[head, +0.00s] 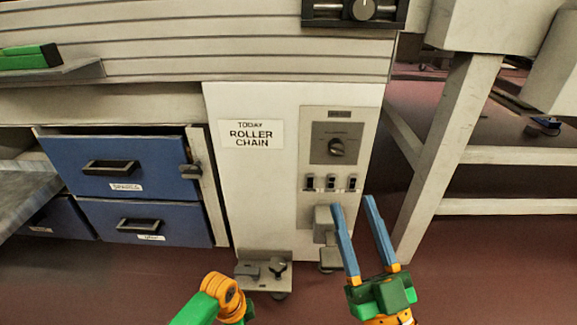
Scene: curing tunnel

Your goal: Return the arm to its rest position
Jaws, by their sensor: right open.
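My right gripper (352,202) is in the lower right of the head view. Its two long blue fingers are apart, point up and away from me, and hold nothing. Behind the fingers in the picture are the lower part of the white cabinet's control panel (317,213) and a grey block (323,222); I cannot tell whether they touch. An orange and green arm link of mine shows at the bottom middle. My left gripper is not in view.
Blue drawers (124,168) stand left, the upper one apparently pulled out. A pale frame leg (447,150) stands right. The reddish floor (480,265) is clear at lower right.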

